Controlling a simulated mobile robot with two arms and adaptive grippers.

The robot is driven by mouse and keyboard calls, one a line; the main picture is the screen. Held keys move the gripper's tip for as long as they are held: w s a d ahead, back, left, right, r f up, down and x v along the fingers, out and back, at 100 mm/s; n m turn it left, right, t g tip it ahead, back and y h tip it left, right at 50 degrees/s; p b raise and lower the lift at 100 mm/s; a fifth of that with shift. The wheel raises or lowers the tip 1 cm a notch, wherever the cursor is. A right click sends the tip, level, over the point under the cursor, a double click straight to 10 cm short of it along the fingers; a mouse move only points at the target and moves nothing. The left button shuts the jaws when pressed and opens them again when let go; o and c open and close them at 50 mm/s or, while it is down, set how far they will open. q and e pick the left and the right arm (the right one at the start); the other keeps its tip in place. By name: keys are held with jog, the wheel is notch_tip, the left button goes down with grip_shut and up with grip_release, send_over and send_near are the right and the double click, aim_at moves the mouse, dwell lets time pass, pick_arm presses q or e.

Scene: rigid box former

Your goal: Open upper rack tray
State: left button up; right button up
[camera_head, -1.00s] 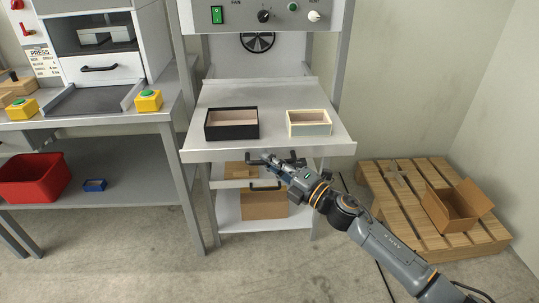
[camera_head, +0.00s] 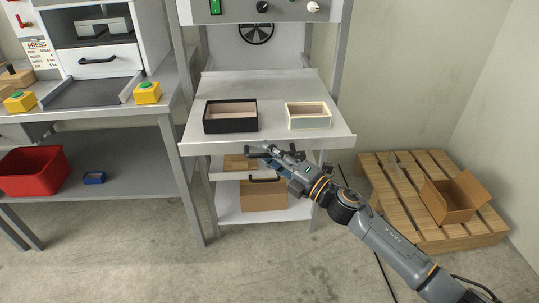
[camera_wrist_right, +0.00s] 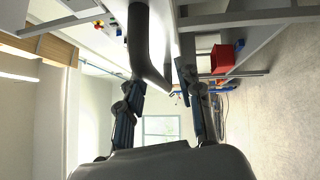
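The rack stands under the grey work table (camera_head: 240,148). Its upper tray (camera_head: 230,170) shows below the table edge, with brown cardboard pieces in it. A black handle (camera_head: 265,180) shows below my right gripper. My right gripper (camera_head: 264,151) is just under the table's front edge, at another dark handle that it partly hides. In the right wrist view, a dark handle bar (camera_wrist_right: 139,40) runs between the two spread fingers of my right gripper (camera_wrist_right: 163,100), with a gap visible on the right side. The gripper looks open around the bar. My left gripper is not in view.
A black box (camera_head: 231,128) and a cream box (camera_head: 292,122) stand on the table above. A brown carton (camera_head: 263,200) sits on the lower shelf. A pallet (camera_head: 410,235) with an open carton (camera_head: 450,213) is at right. The floor in front is clear.

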jog(key=v, duration=1.1)
jog(key=shift+s+d, duration=0.2)
jog(key=shift+d, duration=0.1)
